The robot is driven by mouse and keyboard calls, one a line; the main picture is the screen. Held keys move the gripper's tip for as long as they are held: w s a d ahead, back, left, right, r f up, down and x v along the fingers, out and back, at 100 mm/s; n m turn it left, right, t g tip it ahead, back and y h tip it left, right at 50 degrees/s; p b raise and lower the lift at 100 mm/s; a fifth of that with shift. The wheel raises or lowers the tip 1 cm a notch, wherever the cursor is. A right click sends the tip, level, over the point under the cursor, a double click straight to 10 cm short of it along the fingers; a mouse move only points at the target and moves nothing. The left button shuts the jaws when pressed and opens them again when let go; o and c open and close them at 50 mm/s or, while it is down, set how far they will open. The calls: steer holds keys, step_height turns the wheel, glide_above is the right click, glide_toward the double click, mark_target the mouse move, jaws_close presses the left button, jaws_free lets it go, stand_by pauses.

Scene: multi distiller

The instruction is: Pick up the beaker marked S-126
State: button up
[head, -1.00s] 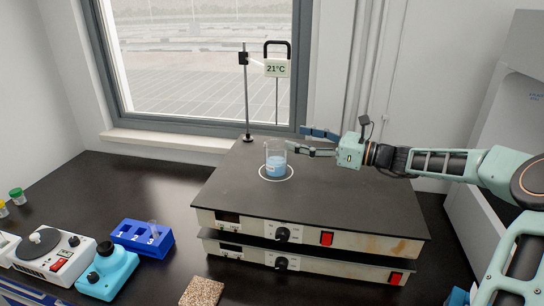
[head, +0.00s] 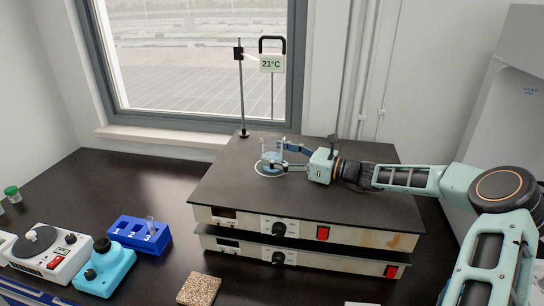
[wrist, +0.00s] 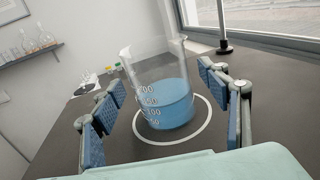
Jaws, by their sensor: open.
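A clear glass beaker (head: 269,162) with blue liquid stands upright on the dark hotplate top (head: 330,195), inside a white circle. In the wrist view the beaker (wrist: 165,95) shows volume marks; no S-126 label can be read. My gripper (head: 285,158) is at the beaker's right side in the head view, low over the plate. In the wrist view my gripper (wrist: 165,108) is open, with one blue-padded finger on each side of the beaker and gaps between pads and glass. The beaker stands just ahead of and partly between the fingers.
A stand with a 21°C display (head: 271,63) rises behind the beaker. A blue numbered rack (head: 140,235), a teal device (head: 104,268) and a white device (head: 45,252) sit at the left. A granular block (head: 199,289) lies in front.

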steer(key=shift+x, duration=0.8)
steer(key=c, duration=1.3)
steer(key=shift+c, duration=0.8)
steer(key=shift+r, duration=0.1)
